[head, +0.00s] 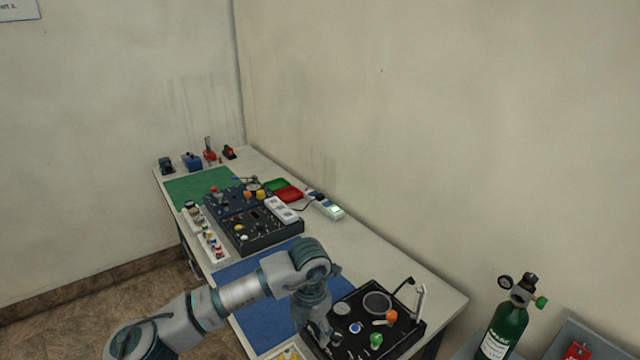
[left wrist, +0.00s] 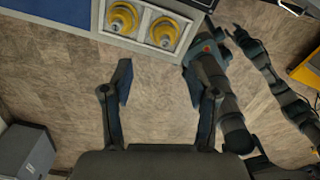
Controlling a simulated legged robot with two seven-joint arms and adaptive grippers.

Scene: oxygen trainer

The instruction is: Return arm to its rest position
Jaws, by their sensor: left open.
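My left arm (head: 240,292) comes in from the lower left of the head view and bends down at its wrist. My left gripper (head: 318,332) hangs at the left edge of the black trainer panel (head: 350,345), and its fingertips are hard to make out there. In the left wrist view the two fingers of the left gripper (left wrist: 158,84) are spread apart with only floor visible between them. It holds nothing. My right gripper is not seen in the head view.
The long table (head: 375,262) runs along the wall with a blue mat (head: 262,322), a second black panel (head: 262,236) and a green mat (head: 190,188). A green oxygen cylinder (head: 508,325) stands at the right. A tray with yellow parts (left wrist: 145,25) shows in the left wrist view.

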